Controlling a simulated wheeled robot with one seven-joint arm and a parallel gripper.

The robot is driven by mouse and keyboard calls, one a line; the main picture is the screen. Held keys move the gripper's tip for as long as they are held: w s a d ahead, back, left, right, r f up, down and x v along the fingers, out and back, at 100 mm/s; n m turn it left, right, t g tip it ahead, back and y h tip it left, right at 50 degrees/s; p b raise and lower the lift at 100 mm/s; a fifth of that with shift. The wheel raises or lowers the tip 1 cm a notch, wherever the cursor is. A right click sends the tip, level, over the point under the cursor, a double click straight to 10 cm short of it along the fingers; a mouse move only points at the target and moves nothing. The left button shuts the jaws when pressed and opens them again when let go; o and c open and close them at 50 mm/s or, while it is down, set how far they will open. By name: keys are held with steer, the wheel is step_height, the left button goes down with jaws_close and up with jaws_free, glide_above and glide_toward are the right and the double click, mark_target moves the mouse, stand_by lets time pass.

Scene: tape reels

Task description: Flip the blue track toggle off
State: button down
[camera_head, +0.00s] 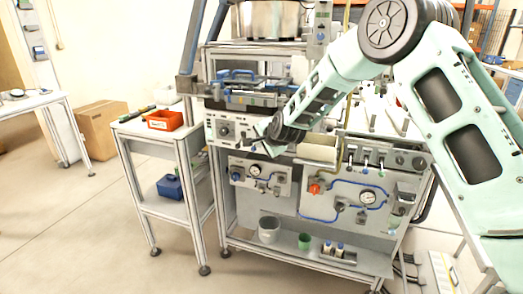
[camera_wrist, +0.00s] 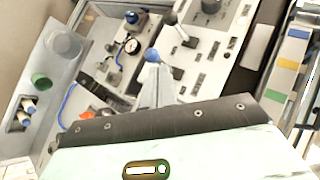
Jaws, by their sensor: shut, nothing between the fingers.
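A small blue ball tip (camera_wrist: 152,55), which looks like the blue track toggle's end, shows in the wrist view right at my fingertips. I cannot tell whether it touches them or which way its lever leans. My gripper (camera_wrist: 155,72) is shut and empty, pointing at the panel. In the head view my gripper (camera_head: 272,149) is low in front of the machine's grey control panel (camera_head: 226,129), at its right end. The blue toggle cannot be made out there behind my gripper and wrist.
Another lever (camera_wrist: 180,10) stands close by in the wrist view. A pressure gauge (camera_head: 254,170) and a red knob (camera_head: 314,188) are on the panels below. A side cart (camera_head: 150,133) stands left.

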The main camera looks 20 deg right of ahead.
steer(key=shift+w+d+r, duration=0.1)
steer(key=shift+d+r, duration=0.05)
steer(key=shift+r, duration=0.2)
steer(key=shift+r+p, duration=0.5)
steer(key=shift+r, duration=0.25)
